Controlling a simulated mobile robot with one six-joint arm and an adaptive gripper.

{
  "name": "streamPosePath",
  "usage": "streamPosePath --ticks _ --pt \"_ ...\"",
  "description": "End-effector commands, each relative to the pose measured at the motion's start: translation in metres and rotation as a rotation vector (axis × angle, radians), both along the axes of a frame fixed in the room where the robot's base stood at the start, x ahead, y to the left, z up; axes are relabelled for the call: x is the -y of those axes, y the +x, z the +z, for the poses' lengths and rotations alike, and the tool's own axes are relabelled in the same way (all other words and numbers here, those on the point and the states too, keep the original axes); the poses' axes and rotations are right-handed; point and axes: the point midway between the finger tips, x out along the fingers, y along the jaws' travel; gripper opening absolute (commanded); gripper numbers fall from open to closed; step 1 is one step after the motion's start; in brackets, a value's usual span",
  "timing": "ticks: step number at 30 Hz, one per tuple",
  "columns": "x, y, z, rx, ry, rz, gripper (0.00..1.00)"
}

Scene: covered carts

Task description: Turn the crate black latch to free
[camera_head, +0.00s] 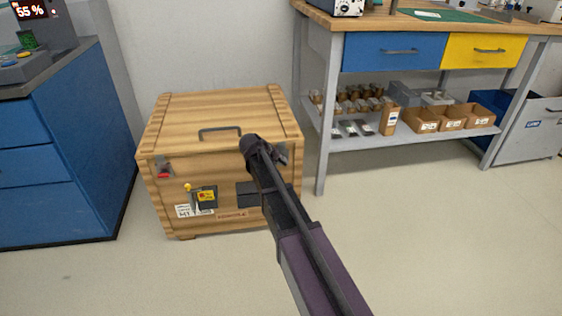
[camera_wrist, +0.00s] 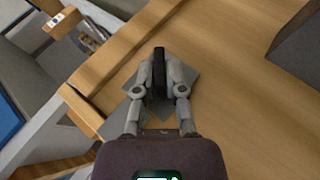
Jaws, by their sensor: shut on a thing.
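The wooden crate (camera_head: 222,112) stands on the floor, with its front face towards me. In the wrist view the black latch (camera_wrist: 159,62) is a narrow upright bar in front of a grey plate (camera_wrist: 186,98) on the crate's wood. My gripper (camera_wrist: 159,82) has a finger on each side of the bar and is shut on it. In the head view my arm covers most of the crate's upper right front, and the black latch cannot be made out there. A red latch (camera_head: 164,170) sits at the crate's upper left front.
The crate also has a dark lid handle (camera_head: 220,131), a dark plate with a yellow tag (camera_head: 206,196) and a yellow knob (camera_head: 187,187). A blue cabinet (camera_head: 55,150) stands left, a workbench (camera_head: 325,110) right. The floor in front is clear.

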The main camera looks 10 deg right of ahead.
Motion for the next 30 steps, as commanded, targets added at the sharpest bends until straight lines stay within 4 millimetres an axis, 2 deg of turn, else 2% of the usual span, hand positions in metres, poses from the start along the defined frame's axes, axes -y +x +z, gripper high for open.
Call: streamPosePath --ticks 8,22,30 --pt "-0.0007 0.002 -0.0041 0.002 -0.065 0.003 0.0" --pt "-0.0017 0.0026 -0.0072 0.002 -0.338 0.003 0.0" --pt "-0.0017 0.0027 -0.0031 0.003 -0.388 0.002 0.0"
